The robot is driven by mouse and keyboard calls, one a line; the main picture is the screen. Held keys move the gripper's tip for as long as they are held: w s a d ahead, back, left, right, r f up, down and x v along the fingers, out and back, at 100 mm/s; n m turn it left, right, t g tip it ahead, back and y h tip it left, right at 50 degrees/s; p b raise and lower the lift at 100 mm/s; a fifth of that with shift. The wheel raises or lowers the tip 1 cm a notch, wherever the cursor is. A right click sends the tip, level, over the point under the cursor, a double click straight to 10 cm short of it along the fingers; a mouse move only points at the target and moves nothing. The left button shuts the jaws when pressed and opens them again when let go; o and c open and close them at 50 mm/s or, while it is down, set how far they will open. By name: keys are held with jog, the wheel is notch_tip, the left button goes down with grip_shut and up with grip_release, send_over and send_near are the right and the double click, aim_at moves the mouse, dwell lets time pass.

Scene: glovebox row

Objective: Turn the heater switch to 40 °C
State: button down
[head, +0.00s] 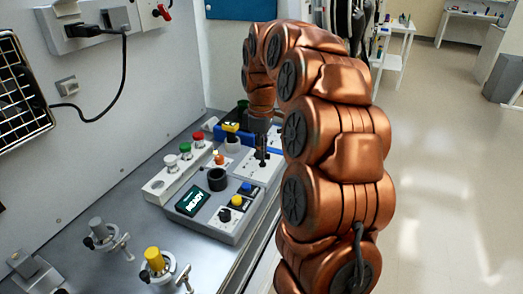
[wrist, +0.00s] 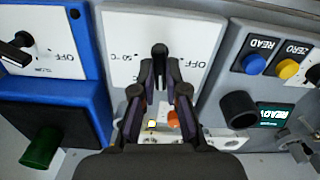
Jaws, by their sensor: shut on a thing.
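The heater switch is a black knob (wrist: 160,50) on a white panel (wrist: 205,35) marked "OFF" on the right and what looks like "50 °C" on the left in the wrist view. My gripper (wrist: 160,68) is shut on the knob, with a finger on each side of it. The knob stands roughly upright in that picture; which mark it points to is hard to tell, and other marks are hidden behind my fingers. In the head view my gripper (head: 263,158) reaches down onto the same white panel (head: 253,173).
A lamp strip (head: 162,187) stands nearby.

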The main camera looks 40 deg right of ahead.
jog(key=c, duration=1.2)
grip_release()
notch_tip(320, 180, up, 12)
